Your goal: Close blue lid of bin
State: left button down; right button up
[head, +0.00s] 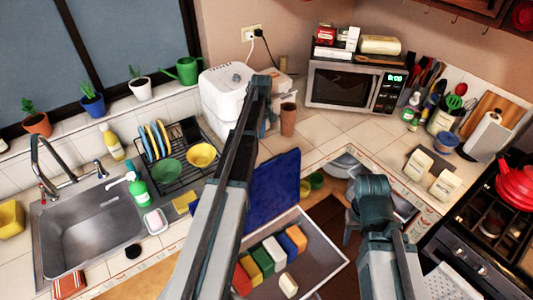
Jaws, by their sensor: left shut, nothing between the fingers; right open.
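The blue lid (276,188) stands raised, tilted up at the back left edge of an open light-grey bin (322,262). Several coloured blocks or packets, red, yellow, green, blue and orange, and a small cream piece lie inside the bin. My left gripper (268,108) is shut and empty, above and beyond the lid near the white appliance; its arm crosses in front of the lid's left side. My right gripper (352,232) is open, right of the lid and over the bin's back right side; its fingers are partly hidden. Neither gripper visibly touches the lid.
A sink (90,235), a green soap bottle (138,190) and a dish rack (180,165) are at left. A brown cup (288,120) stands near my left gripper. A microwave (352,87) is behind; a stove (490,235) is at right.

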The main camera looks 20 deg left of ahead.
pick_arm(q)
jog(key=shift+s+f, duration=0.1)
jog(key=shift+f, duration=0.05)
notch_tip(320, 180, down, 10)
jog(key=b, duration=1)
jog(key=d, duration=0.1)
jog(key=s+d+r, duration=0.1)
jog(key=d+p, duration=0.1)
jog(key=shift+s+d+r, duration=0.1)
jog(key=shift+s+r, duration=0.2)
jog(key=shift+s, duration=0.05)
